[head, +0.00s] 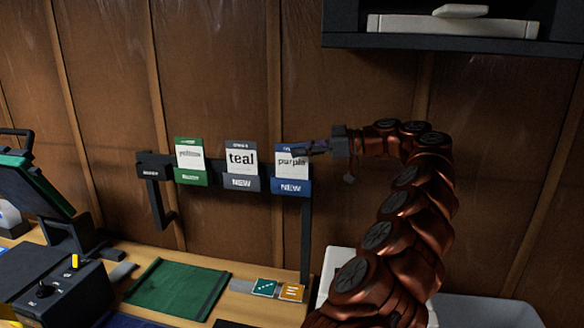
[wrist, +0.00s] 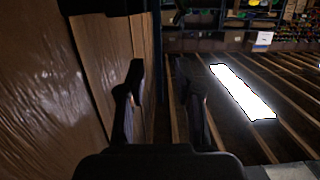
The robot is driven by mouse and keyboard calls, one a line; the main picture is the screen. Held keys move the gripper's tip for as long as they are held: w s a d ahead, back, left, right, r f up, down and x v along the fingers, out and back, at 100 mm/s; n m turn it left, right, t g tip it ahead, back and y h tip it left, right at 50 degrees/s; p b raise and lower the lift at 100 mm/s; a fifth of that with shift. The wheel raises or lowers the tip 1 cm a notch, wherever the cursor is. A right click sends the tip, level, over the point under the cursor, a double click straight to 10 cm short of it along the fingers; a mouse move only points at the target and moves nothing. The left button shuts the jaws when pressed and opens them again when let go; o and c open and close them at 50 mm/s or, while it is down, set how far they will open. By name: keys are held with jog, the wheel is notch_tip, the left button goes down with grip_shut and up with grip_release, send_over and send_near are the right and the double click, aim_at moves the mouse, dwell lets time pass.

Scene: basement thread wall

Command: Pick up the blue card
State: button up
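The blue card (head: 291,187) stands at the right end of a dark wall rack. Its white face reads "purple" and its blue lower band reads "NEW". My gripper (head: 302,148) reaches in from the right, its fingers overlapping the card's upper right part in the head view. I cannot tell whether they are around the card or in front of it. In the wrist view my gripper (wrist: 160,78) has its two fingers apart, with no card clearly visible between them.
A dark card reading "teal" (head: 241,160) and a green card (head: 191,178) stand left of the blue one on the rack (head: 155,172). The wood-panelled wall (head: 215,90) is close behind. Below is a bench with a green mat (head: 178,288); a dark shelf (head: 350,40) hangs upper right.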

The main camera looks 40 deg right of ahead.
jog(key=shift+p+x, duration=0.5)
jog(key=shift+x, duration=0.95)
grip_shut()
